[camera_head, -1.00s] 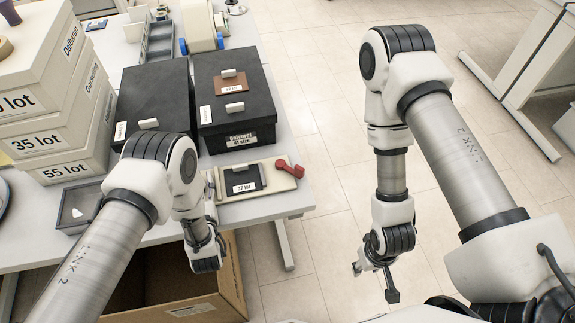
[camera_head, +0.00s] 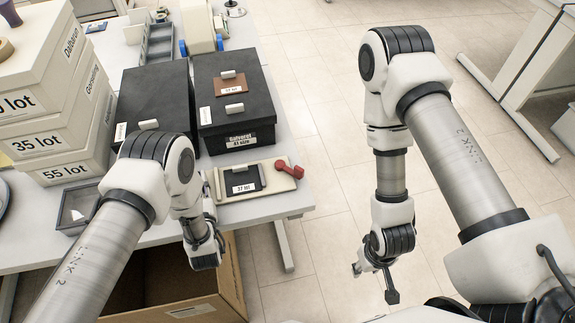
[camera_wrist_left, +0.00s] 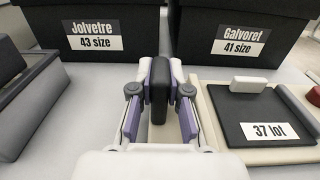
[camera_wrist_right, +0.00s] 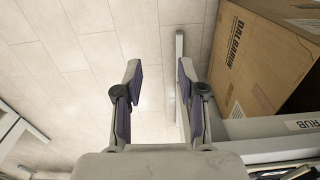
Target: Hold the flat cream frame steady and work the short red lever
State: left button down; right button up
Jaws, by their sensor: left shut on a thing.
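The flat cream frame (camera_head: 228,196) lies near the table's front right corner, with a dark "37 lot" panel (camera_head: 242,181) on it. The short red lever (camera_head: 288,168) is at its right end; only a sliver of red (camera_wrist_left: 316,92) shows in the left wrist view. My left gripper is shut on a dark upright grip (camera_wrist_left: 159,88) at the left edge of the cream frame (camera_wrist_left: 209,112). The fingers press on both sides of it. In the head view my left arm partly hides this spot. My right gripper (camera_wrist_right: 160,72) is open and empty, over the floor right of the table.
Black boxes (camera_head: 153,97) (camera_head: 235,132) labelled Jolvetre and Galvoret stand behind the frame. White lot boxes (camera_head: 45,136) are stacked at left beside a grey tray (camera_head: 76,208). An open cardboard box (camera_head: 232,279) is below the table edge.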

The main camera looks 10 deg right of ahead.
jog(key=w+a+r+n+t+y, duration=0.1)
jog(key=w+a+r+n, duration=0.15)
jog(key=w, duration=0.35)
jog(key=w+a+r+n+t+y, duration=0.1)
jog(key=w+a+r+y, duration=0.15)
jog(key=w, duration=0.45)
jog(key=n+t, duration=0.2)
jog(key=n, duration=0.3)
send_near(301, 170)
jog(key=shift+h, duration=0.35)
jog(key=x, duration=1)
jog(key=shift+w+a, duration=0.1)
jog(key=shift+a, duration=0.2)
grip_shut()
